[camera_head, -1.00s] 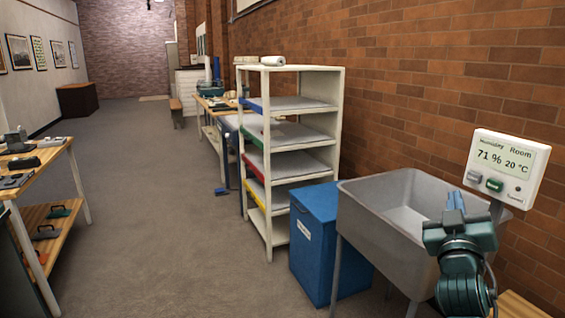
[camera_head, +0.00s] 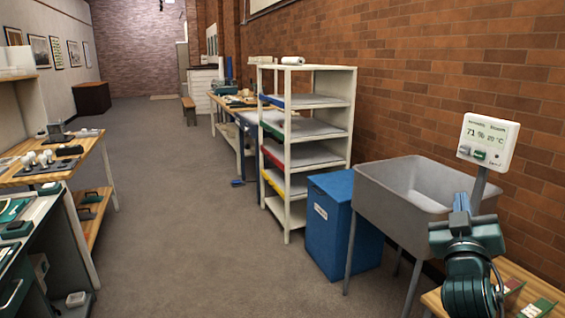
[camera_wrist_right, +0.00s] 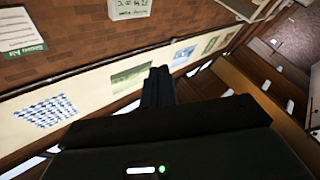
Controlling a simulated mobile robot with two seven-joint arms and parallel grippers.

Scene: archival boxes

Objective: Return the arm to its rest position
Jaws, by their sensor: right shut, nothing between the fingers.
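My right gripper (camera_head: 461,202) shows at the lower right of the head view, raised in front of the grey sink. Its fingers are together and hold nothing. In the right wrist view the closed fingers (camera_wrist_right: 158,86) point towards a wall with pictures and brickwork, with nothing between them. My left gripper is not in view.
A grey sink (camera_head: 375,206) on legs, a blue bin (camera_head: 330,240) and a white shelf rack (camera_head: 350,85) line the brick wall. A humidity display (camera_head: 488,141) stands by the right arm. Wooden benches (camera_head: 88,160) are at left. The middle floor (camera_head: 185,225) is clear.

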